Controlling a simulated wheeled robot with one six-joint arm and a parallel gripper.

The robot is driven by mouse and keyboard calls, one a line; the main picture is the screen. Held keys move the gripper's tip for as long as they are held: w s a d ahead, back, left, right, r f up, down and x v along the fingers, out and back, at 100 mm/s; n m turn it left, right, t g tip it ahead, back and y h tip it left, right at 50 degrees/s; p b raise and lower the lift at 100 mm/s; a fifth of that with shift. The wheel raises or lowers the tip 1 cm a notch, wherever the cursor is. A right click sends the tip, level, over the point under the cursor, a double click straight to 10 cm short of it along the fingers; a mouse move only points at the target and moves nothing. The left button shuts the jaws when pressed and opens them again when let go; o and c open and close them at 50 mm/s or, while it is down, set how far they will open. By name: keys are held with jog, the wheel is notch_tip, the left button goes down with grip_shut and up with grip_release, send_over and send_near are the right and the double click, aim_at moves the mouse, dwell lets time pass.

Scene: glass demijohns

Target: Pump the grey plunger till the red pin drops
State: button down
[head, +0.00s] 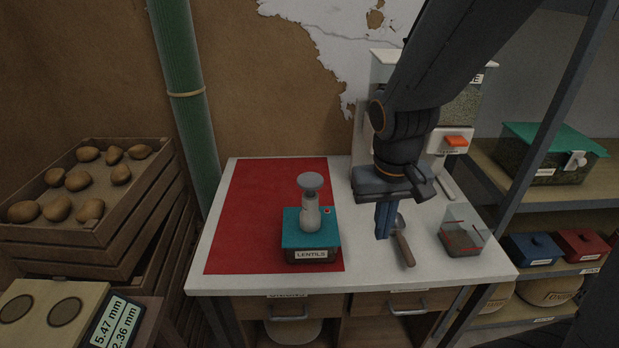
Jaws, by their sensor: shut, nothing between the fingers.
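The grey plunger (310,180) stands upright on a box (311,249) labelled LENTILS, its round disc raised above a paler neck. The box has a teal top and sits on the red mat (250,222) on the white table. A small red pin (327,211) shows at the top right of the teal lid; how far it stands up is too small to tell. My gripper (382,236) is shut and empty, pointing down over the table to the right of the box, apart from the plunger.
A wooden-handled tool (404,248) lies just right of my gripper. A clear container (464,240) stands at the table's right. A white dispenser (372,70) stands behind my arm. Potato crates (120,205) are at left, shelves at right. The mat's left part is clear.

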jog(key=w+a+r+h+p, duration=0.2)
jog(key=w+a+r+h, duration=0.2)
jog(key=w+a+r, duration=0.25)
notch_tip(320, 180, up, 9)
jog(key=m+t+h, duration=0.1)
jog(key=t+h, duration=0.1)
jog(key=t, duration=0.3)
send_over(306, 181)
jog(key=shift+p, duration=0.35)
jog(key=shift+s, duration=0.1)
notch_tip(306, 181, down, 8)
jog(key=b, duration=0.4)
jog(key=shift+r, duration=0.25)
jog(key=shift+f+b, duration=0.6)
jog(key=shift+f, duration=0.05)
jog(key=shift+f, duration=0.1)
jog(key=shift+f+b, duration=0.3)
jog(key=shift+b, duration=0.25)
